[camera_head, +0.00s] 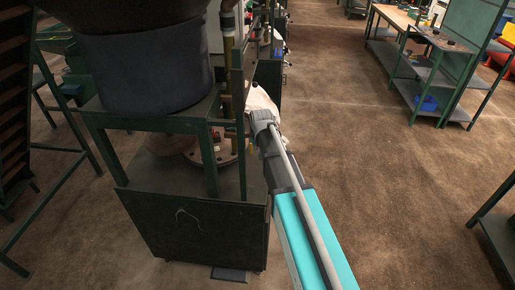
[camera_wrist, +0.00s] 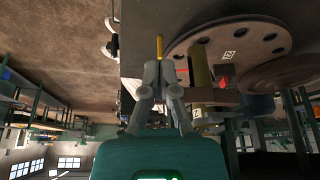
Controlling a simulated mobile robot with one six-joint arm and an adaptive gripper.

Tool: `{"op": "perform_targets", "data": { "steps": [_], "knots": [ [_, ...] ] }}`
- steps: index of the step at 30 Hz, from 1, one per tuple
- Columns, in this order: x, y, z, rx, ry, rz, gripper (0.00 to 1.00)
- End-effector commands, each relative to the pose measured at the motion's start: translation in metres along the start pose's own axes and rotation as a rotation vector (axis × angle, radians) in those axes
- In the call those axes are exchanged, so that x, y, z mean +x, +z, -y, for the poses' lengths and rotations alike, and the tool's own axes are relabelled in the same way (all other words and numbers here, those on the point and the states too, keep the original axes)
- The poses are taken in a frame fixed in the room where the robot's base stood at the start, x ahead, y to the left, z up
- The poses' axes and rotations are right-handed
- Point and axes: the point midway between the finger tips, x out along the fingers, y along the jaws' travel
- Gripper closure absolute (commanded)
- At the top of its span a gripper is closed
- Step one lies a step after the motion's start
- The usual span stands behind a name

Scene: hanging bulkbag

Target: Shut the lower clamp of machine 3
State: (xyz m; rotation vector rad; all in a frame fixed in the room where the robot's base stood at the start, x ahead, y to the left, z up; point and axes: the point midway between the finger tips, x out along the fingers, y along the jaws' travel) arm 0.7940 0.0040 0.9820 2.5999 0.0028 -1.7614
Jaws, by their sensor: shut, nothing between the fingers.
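The machine stands at the left of the head view, with a dark drum (camera_head: 140,70) above a green frame (camera_head: 207,160). I cannot read a machine number. In the wrist view, my gripper (camera_wrist: 161,66) has its two grey fingers brought together, empty. A thin yellow bar (camera_wrist: 160,46) shows just past the fingertips, perhaps a clamp handle; I cannot tell whether they touch. A round plate with holes (camera_wrist: 278,38) lies to the right, beside an olive post (camera_wrist: 201,77) and a small red part (camera_wrist: 227,69). I cannot tell the clamp's state. In the head view, my arm hides the fingers.
In the head view, a whitish bag-like thing (camera_head: 263,98) is beside the machine near my arm. A dark panel (camera_head: 200,228) closes the machine's lower front. Green benches (camera_head: 423,75) stand at the far right. The brown floor (camera_head: 385,170) between is clear.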

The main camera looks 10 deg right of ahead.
Motion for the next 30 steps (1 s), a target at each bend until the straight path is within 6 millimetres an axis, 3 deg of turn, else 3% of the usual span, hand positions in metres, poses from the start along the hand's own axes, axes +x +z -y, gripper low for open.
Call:
{"op": "perform_targets", "data": {
  "steps": [1, 3, 9, 30],
  "knots": [
    [0.003, -0.013, 0.000, 0.000, 0.000, -0.001, 1.00],
    [0.006, -0.020, 0.000, 0.000, 0.000, -0.001, 1.00],
    [0.011, -0.033, 0.000, 0.000, 0.000, -0.001, 1.00],
    [0.012, -0.035, 0.004, -0.016, -0.006, -0.001, 1.00]
  ]
}}
